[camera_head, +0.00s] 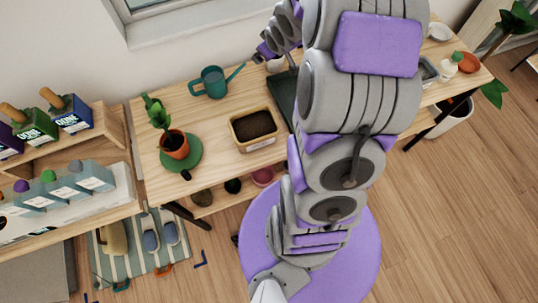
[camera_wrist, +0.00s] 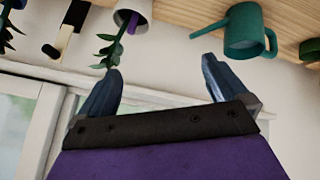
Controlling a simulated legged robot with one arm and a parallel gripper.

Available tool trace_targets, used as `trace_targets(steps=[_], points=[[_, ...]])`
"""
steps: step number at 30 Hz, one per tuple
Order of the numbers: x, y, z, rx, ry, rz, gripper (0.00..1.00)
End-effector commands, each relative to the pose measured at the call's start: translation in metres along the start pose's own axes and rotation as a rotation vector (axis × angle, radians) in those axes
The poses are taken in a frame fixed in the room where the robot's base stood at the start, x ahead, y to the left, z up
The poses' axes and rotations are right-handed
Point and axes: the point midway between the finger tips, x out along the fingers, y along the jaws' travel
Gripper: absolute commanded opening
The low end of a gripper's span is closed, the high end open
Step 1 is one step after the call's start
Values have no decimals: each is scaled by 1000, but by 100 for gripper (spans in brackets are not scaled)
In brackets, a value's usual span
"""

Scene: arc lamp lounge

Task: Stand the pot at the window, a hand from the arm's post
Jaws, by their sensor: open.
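A terracotta pot (camera_head: 174,144) with a leafy green plant stands on a green saucer (camera_head: 191,158) at the left of the wooden bench. A second, pale pot (camera_wrist: 131,14) with a green plant and a purple piece at its side shows in the wrist view, where the scene appears upside down. My gripper (camera_wrist: 158,72) is open and empty in the wrist view. The pale pot's plant reaches down near its left finger. In the head view my gripper is near the back of the bench, partly hidden by my arm. No arm's post can be made out clearly.
A green watering can (camera_head: 213,82) stands at the back of the bench and also shows in the wrist view (camera_wrist: 244,32). A soil-filled tray (camera_head: 254,129) sits in front. The window (camera_head: 150,8) is behind. A shelf with boxes (camera_head: 70,114) is left.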

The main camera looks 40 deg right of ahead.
Motion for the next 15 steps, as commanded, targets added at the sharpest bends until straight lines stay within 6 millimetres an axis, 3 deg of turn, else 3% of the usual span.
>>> trace_targets(steps=[2, 8, 15], points=[[-30, -20, -2, 7, -71, -3, 100], [-106, -73, 23, 60, -275, -32, 100], [-206, -147, 73, 123, -510, -110, 100]])
